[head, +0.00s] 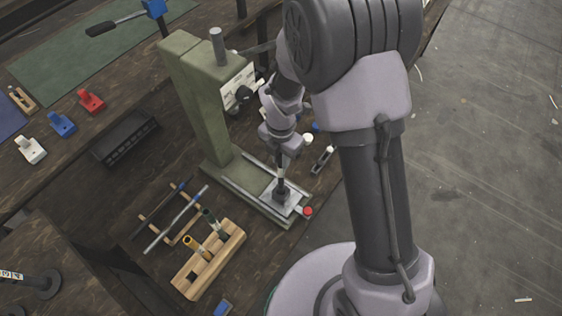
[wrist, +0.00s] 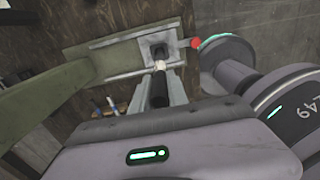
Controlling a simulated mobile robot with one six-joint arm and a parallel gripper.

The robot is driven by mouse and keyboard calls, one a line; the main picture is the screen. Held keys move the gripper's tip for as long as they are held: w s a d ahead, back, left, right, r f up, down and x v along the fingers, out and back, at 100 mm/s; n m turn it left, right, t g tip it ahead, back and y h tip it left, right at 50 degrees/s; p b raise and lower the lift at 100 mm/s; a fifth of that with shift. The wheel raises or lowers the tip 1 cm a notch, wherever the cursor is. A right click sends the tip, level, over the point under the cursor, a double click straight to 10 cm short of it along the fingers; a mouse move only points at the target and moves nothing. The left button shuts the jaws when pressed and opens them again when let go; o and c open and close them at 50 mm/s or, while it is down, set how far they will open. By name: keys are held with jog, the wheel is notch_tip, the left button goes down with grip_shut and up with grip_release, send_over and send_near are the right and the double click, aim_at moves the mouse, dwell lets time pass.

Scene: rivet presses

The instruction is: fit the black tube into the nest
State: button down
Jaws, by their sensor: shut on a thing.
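My gripper (head: 281,158) is shut on the black tube (head: 281,175) and holds it roughly upright above the press's base. In the wrist view the tube (wrist: 158,90) sits between the fingers, with a pale tip towards the nest. The nest (head: 281,194) is a small dark block on a light metal plate at the front of the green press. It also shows in the wrist view (wrist: 159,49), just beyond the tube's tip. The tube's lower end is at or just over the nest; I cannot tell whether it has entered.
The green press column (head: 197,100) stands behind my gripper. A red knob (head: 308,211) is at the plate's front right. A wooden rack (head: 209,259) with tubes is at the front left. Blue, red and white blocks and a black tray (head: 124,138) lie further left.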

jog(key=shift+r, duration=0.15)
jog(key=c, duration=1.3)
grip_release()
